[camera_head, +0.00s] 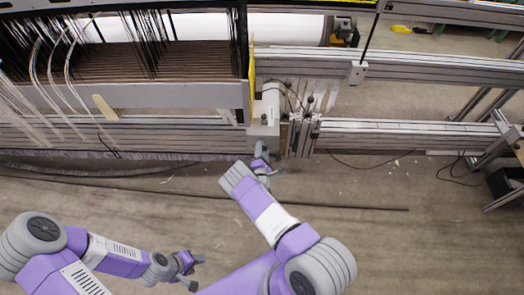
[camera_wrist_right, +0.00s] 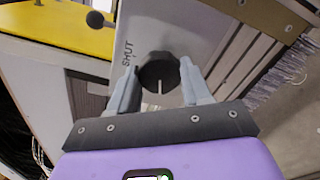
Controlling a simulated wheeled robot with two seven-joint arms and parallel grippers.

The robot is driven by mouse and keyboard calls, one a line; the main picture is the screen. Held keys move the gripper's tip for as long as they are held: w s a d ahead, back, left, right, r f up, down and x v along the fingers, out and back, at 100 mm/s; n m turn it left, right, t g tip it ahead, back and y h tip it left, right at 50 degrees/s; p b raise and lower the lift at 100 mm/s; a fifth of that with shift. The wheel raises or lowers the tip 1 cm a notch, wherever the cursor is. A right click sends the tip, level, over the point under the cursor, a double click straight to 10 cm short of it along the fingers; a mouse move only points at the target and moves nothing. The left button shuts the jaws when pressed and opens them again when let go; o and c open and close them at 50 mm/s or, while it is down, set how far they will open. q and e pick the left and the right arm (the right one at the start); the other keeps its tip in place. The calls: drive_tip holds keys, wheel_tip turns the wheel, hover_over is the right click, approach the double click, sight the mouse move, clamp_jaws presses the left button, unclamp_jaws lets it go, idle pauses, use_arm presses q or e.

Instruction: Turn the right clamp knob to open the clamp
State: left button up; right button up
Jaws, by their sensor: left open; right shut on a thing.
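The dark round clamp knob (camera_wrist_right: 160,68) shows in the right wrist view on a light grey plate (camera_wrist_right: 190,30). The word SHUT is printed on the plate to the knob's left. A thin pale line shows on the knob's lower side. My right gripper (camera_wrist_right: 158,84) is shut on the knob, one grey finger on each side. In the head view, my right gripper (camera_head: 264,157) is at the front of the pale clamp block (camera_head: 264,120), and the knob itself is hidden there. My left gripper (camera_head: 190,269) is open and empty, low over the floor area at the bottom.
The loom's metal rails (camera_head: 400,135) run across to the right of the clamp. Dark threads (camera_head: 150,45) and pale hanging yarns (camera_head: 50,70) fill the upper left. A yellow upright plate (camera_head: 252,70) stands beside the clamp. The floor (camera_head: 400,230) at right is mostly clear.

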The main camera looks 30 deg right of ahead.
drive_tip(key=shift+s+d+f, duration=0.1)
drive_tip(key=shift+s, duration=0.05)
drive_tip(key=o, duration=1.1)
drive_tip(key=shift+c, duration=0.2)
drive_tip(key=p+v, duration=0.2)
drive_tip(key=v, duration=0.5)
drive_tip(key=shift+s+a, duration=0.2)
drive_tip(key=shift+a, duration=0.05)
drive_tip(key=shift+d, duration=0.1)
